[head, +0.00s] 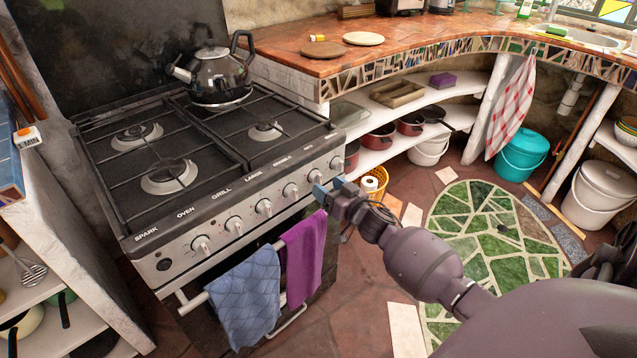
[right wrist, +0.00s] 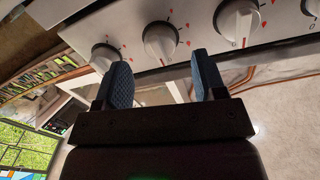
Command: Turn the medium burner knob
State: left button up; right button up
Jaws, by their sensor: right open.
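The stove's front panel has a row of silver knobs. Labels read SPARK, OVEN, GRILL and LARGE from the left; those further right are too small to read surely, so I cannot tell which knob is the medium one. Right of LARGE are one knob (head: 290,191), a second knob (head: 315,177) and the end knob (head: 337,163). My right gripper (head: 327,186) is open at the second of these. In the right wrist view, a knob (right wrist: 160,42) shows just beyond and between the open fingertips (right wrist: 160,65), with no clear contact. My left gripper is not visible.
A kettle (head: 220,76) stands on the back of the stove (head: 245,152). A blue towel (head: 245,298) and a purple towel (head: 303,258) hang from the oven rail below the knobs. A tiled counter (head: 290,45) and shelves with pots adjoin at right. Floor is clear by the round green mosaic (head: 495,235).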

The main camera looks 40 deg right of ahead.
aim_at(321, 182)
jog(key=shift+w+b, duration=0.3)
jog(key=shift+w, duration=1.5)
jog(key=c, duration=0.9)
